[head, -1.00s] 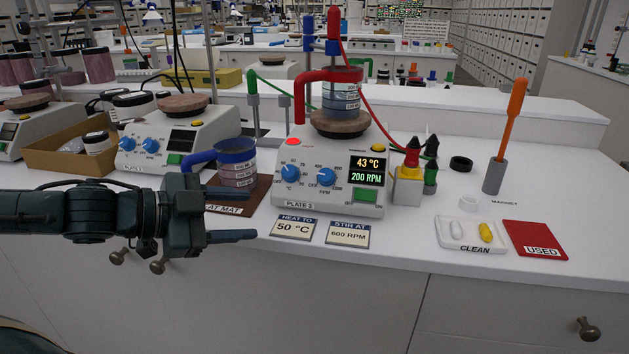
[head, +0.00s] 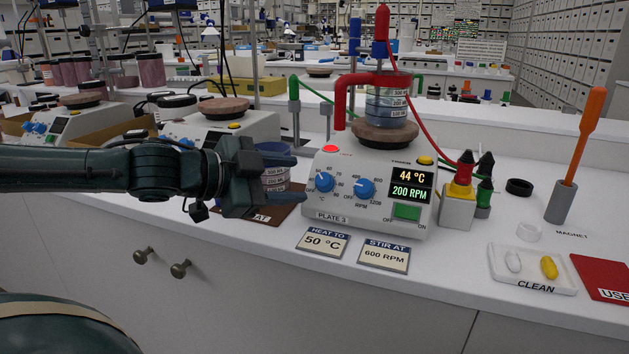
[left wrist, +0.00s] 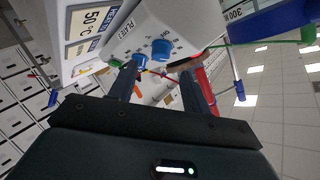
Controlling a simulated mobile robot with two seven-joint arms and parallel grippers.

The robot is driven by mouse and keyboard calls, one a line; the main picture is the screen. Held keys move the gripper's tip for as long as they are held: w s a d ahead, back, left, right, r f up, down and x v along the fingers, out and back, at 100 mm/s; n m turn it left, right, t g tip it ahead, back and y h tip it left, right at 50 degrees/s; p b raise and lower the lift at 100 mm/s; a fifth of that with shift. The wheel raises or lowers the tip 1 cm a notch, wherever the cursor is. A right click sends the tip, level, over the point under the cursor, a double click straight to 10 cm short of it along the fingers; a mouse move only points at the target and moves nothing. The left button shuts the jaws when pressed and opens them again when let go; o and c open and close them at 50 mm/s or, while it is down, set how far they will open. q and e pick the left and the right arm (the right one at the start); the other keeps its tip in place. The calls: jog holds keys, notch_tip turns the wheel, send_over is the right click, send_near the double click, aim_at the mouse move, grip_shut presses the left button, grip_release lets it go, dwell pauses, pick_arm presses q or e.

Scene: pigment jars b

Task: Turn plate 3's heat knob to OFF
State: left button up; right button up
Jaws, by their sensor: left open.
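Plate 3 (head: 330,217) is a white stirring hotplate with two blue knobs. Its heat knob (head: 325,181) is the left one; the stir knob (head: 365,188) is to its right. The display (head: 411,184) reads 44 °C and 200 RPM, and a red light (head: 330,148) shows at the upper left. My left gripper (head: 297,191) is open just left of the heat knob, its fingers above and below knob height, apart from it. In the left wrist view, the heat knob (left wrist: 160,48) appears ahead between the open fingers (left wrist: 157,85). My right gripper is not in view.
A blue-handled beaker (head: 275,179) stands on a brown mat behind my left gripper. Cards (head: 323,242) lie in front. A yellow-and-grey block (head: 458,205) is to the right.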

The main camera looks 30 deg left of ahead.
aim_at(320, 180)
pick_arm(q)
jog(key=p+x, duration=0.1)
jog(key=x, duration=0.2)
jog(key=shift+w+d, duration=0.1)
jog(key=shift+w, duration=0.15)
jog(key=shift+w+f+b, duration=0.15)
jog(key=shift+f+b, duration=0.1)
jog(key=shift+b, duration=0.05)
jog(key=shift+w+d+f, duration=0.1)
jog(key=shift+w+d, duration=0.05)
jog(key=shift+w, duration=0.15)
jog(key=shift+w+d+f+b, duration=0.1)
jog(key=shift+w+d+b, duration=0.05)
jog(key=shift+w+b, duration=0.25)
jog(key=shift+w, duration=0.15)
jog(key=c, duration=1)
